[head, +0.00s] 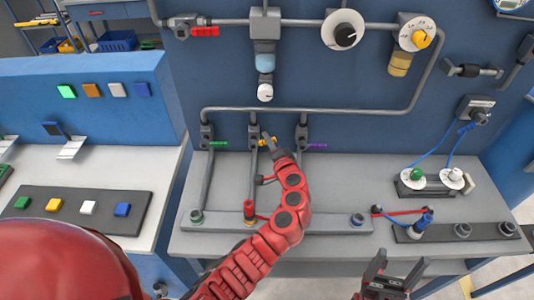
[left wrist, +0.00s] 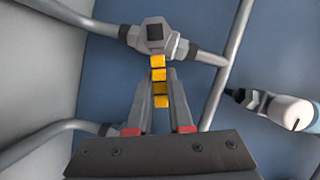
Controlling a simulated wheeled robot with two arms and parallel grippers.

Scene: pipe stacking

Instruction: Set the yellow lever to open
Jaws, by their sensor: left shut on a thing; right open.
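The yellow lever (head: 270,141) sits on the middle valve of the pipe rig, mostly hidden by my left gripper (head: 266,142) in the head view. In the left wrist view, the segmented yellow lever (left wrist: 159,88) runs from the grey valve body (left wrist: 154,34) down between the two fingers. My left gripper (left wrist: 160,80) is shut on it. My right gripper (head: 389,268) is open and empty at the bottom of the head view, low in front of the workbench.
A green lever (head: 218,144) and a purple lever (head: 317,147) are on the valves either side. A red lever (head: 205,31) is on the upper pipe. White-faced dials (head: 343,30) hang on the blue panel. Button panels (head: 80,207) are at left. The grey bench (head: 365,185) has free room at centre right.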

